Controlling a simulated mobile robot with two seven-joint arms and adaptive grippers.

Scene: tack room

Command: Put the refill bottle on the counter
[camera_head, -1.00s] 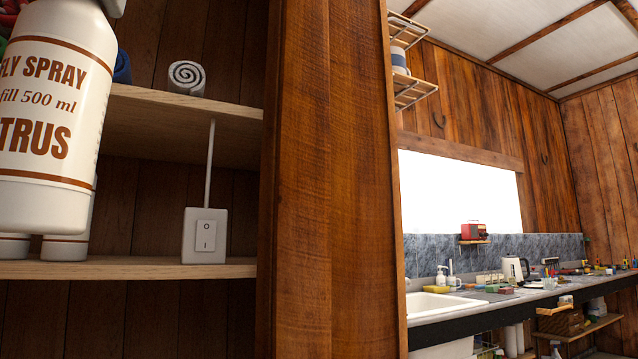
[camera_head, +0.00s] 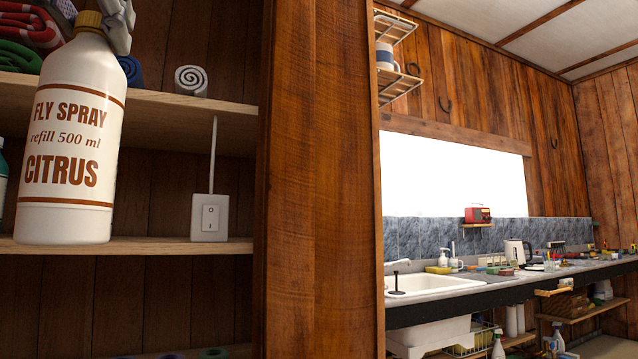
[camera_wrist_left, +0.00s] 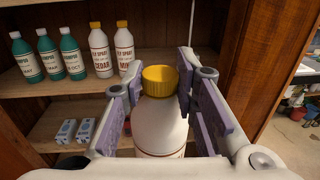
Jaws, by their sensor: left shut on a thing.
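The refill bottle (camera_head: 72,140) is white with a gold cap and a brown label reading "Fly Spray refill 500 ml Citrus". It hangs upright in front of the wooden shelves at the left of the head view. My left gripper (camera_head: 117,20) is shut on its upper part; only a bit of the gripper shows there. In the left wrist view the bottle's yellow cap and white shoulder (camera_wrist_left: 160,115) sit between the fingers (camera_wrist_left: 160,75). The counter (camera_head: 450,304), with a dark front edge, runs along the far wall at the right. My right gripper is out of view.
A wooden post (camera_head: 320,180) stands between the shelves and the counter. The shelf holds more bottles (camera_wrist_left: 100,50) and a switch box (camera_head: 209,217).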

